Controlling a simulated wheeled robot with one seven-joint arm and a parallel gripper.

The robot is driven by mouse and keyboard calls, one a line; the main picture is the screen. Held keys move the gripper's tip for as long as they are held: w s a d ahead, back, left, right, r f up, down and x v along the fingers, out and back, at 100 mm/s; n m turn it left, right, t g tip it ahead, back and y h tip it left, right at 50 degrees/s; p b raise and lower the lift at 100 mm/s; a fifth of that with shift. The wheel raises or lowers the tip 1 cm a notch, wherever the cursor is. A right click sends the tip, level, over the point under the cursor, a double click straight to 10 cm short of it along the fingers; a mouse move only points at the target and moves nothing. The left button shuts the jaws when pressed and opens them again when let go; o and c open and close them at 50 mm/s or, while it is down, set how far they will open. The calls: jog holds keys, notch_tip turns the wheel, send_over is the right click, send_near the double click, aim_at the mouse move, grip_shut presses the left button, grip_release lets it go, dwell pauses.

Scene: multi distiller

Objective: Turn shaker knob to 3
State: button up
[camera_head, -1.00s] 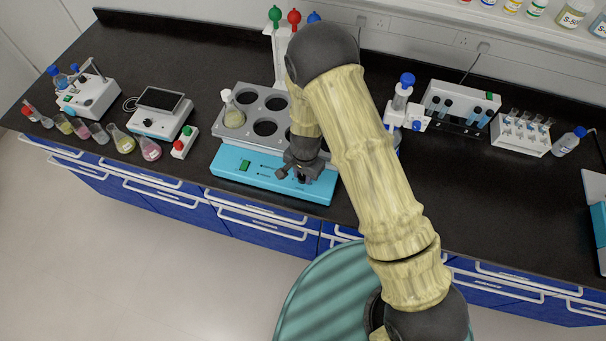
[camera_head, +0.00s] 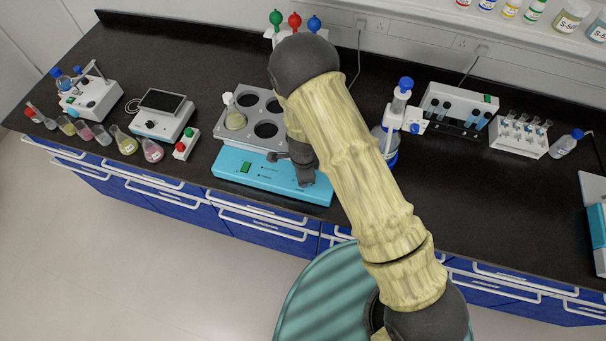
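The shaker (camera_head: 232,166) is a turquoise base with a grey platform of round holes, near the bench's front edge. My dark gripper (camera_head: 303,180) is low at the right part of the front panel. The knob and its number marks are hidden or too small to tell. I cannot tell whether my gripper touches the knob, or whether the fingers are open or shut.
Left of the shaker are a small box with red and green buttons (camera_head: 186,144), a balance-like device (camera_head: 160,116) and several flasks. To the right stand a dispenser bottle (camera_head: 388,140) and a tube rack (camera_head: 520,134). The black bench (camera_head: 430,180) is clear at front right.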

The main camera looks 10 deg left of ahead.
jog(key=shift+a, duration=0.1)
dwell(0.4)
jog(key=o, duration=1)
jog(key=shift+r, duration=0.1)
jog(key=r, duration=0.5)
jog(key=r+b, duration=0.1)
jog(key=r, duration=1.1)
jog(key=shift+s+r, duration=0.15)
jog(key=shift+s, duration=0.2)
